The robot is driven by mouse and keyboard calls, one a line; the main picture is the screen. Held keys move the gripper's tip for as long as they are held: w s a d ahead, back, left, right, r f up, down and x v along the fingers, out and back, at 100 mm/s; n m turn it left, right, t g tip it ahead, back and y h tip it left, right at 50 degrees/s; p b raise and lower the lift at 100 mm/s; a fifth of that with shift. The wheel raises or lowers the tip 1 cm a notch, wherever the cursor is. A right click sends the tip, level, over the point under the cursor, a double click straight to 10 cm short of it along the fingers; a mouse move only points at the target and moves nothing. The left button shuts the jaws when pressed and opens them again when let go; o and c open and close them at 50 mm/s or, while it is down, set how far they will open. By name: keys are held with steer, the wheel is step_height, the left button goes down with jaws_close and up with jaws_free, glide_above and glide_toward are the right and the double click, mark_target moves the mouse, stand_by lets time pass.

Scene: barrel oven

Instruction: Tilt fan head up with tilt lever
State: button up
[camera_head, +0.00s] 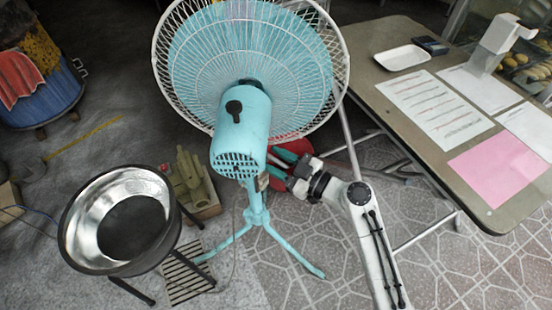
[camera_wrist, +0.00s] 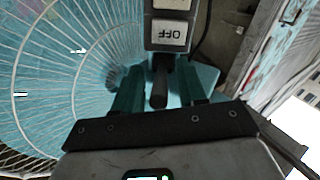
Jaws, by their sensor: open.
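The turquoise fan has a motor housing (camera_head: 241,125) and a round white wire cage (camera_head: 345,75); it stands on a tripod base. The cage also fills the left of the wrist view (camera_wrist: 50,80). A short dark lever (camera_wrist: 158,90) shows in the wrist view below a switch box (camera_wrist: 170,35) marked OFF. My gripper (camera_head: 273,161) is beside the fan's neck, just right of the housing. In the wrist view its open teal fingers (camera_wrist: 160,84) stand either side of the lever. I cannot tell whether they touch it. The neck joint is partly hidden in the head view.
A table (camera_head: 385,85) with papers, a tray (camera_head: 402,57) and a dispenser (camera_head: 497,40) fills the right. A blue basket (camera_head: 50,100) is at the far left.

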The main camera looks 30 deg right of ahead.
jaws_close()
stand_by(0.4)
